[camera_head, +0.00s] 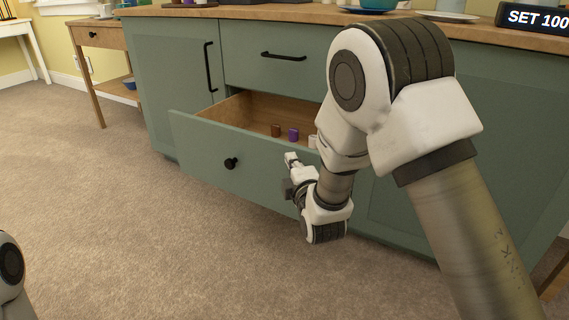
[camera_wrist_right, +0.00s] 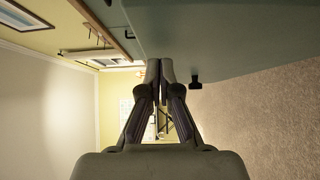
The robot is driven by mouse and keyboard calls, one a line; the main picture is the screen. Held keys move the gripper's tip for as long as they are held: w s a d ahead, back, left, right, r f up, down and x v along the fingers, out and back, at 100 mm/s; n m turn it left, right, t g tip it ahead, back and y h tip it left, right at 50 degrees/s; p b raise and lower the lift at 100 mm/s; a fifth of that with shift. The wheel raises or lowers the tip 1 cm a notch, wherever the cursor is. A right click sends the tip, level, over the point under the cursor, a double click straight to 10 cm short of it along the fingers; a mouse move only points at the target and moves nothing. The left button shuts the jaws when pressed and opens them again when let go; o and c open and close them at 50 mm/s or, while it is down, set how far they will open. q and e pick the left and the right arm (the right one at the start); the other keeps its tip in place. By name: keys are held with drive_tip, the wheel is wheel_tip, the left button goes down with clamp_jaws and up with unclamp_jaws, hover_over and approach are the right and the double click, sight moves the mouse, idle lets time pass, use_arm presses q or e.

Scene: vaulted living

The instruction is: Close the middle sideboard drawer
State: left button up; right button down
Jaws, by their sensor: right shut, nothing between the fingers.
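The middle sideboard drawer (camera_head: 205,144) stands pulled out of the green sideboard, with its wooden inside showing. My right arm hides the drawer's right end. My left gripper is out of view; only a piece of the left arm shows.
Inside the drawer are a brown item (camera_head: 275,131), a purple item (camera_head: 293,135) and a white item (camera_head: 313,142). A closed upper drawer (camera_head: 265,75) is above. A wooden side table (camera_head: 97,40) stands left. Carpet (camera_head: 130,230) in front is clear.

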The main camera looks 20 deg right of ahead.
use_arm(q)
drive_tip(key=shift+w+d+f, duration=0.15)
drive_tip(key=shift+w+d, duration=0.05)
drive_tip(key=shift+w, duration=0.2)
use_arm(e)
drive_tip(key=shift+w+d+r, duration=0.1)
drive_tip(key=shift+w+d, duration=0.1)
drive_tip(key=shift+w, duration=0.1)
